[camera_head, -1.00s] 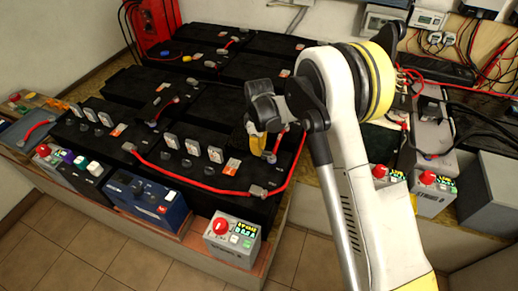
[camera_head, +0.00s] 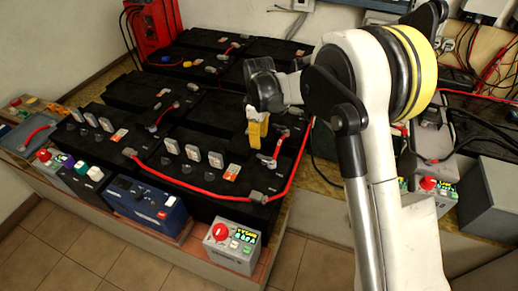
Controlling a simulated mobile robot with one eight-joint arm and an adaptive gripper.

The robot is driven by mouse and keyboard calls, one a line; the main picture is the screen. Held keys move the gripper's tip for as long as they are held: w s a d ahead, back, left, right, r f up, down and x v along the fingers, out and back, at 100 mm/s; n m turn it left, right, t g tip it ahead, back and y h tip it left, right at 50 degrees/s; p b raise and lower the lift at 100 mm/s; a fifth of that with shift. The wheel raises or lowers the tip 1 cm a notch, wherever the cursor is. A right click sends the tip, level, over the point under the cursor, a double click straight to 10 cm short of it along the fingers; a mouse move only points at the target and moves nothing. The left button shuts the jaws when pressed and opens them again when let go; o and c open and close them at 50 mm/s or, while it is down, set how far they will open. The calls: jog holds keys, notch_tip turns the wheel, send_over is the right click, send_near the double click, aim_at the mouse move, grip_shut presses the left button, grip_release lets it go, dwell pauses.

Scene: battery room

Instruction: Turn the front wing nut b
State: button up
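Black batteries (camera_head: 205,185) stand on a low bench, joined by red cables with grey clamps on their terminals. My gripper (camera_head: 256,143) hangs over the right-hand part of the front batteries, its yellow fingers pointing down. I see the fingers from the side, so I cannot tell whether they are open or shut. A cable clamp (camera_head: 269,162) on a battery terminal shows just to the right of and below the fingers. Another clamp (camera_head: 257,196) is at the front right corner. The wing nuts are too small to make out, and I cannot single out the front wing nut b.
A blue box (camera_head: 147,208) and a grey box with a red button (camera_head: 232,245) stand along the bench front. Upright grey tabs (camera_head: 193,152) rise from the batteries left of my gripper. The tiled floor (camera_head: 80,250) in front is clear.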

jog(key=shift+r, duration=1.7)
jog(key=s+d+r+m+t, duration=0.3)
jog(key=s+d+r+m, duration=0.4)
jog(key=s+d+r, duration=0.65)
jog(key=s+d+m+t, duration=0.2)
jog(key=s+d+m, duration=0.1)
jog(key=s, duration=0.4)
jog(key=s+d+m+t, duration=0.2)
jog(key=s+d+m, duration=0.1)
jog(key=s, duration=0.4)
jog(key=shift+s+d+r+m, duration=0.2)
jog(key=shift+d+m, duration=0.15)
jog(key=shift+m, duration=0.25)
